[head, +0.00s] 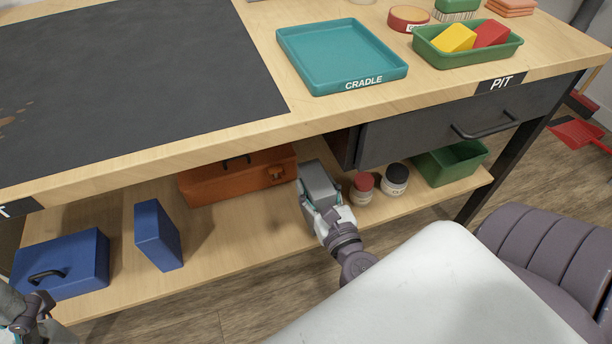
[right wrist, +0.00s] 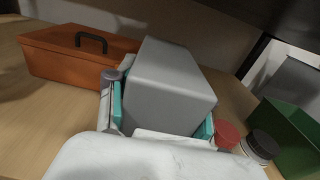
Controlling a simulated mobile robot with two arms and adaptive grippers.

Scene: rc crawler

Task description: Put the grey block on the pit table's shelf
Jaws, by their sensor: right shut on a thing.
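The grey block (head: 319,182) is between the fingers of my right gripper (head: 320,196), which is shut on it over the pit table's lower shelf (head: 230,217). In the right wrist view the grey block (right wrist: 170,85) fills the middle, with a teal finger pad on each side. I cannot tell whether its underside touches the shelf. Part of my left arm shows at the bottom left corner of the head view, and its gripper's jaws (head: 30,315) are not clear there.
On the shelf, an orange toolbox (head: 225,182) stands left of the grey block. Red-lidded (head: 362,188) and black-lidded (head: 395,180) jars and a green bin (head: 450,163) stand right. A blue block (head: 157,236) and blue case (head: 65,262) stand further left. The tabletop and drawer (head: 440,125) overhang the shelf.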

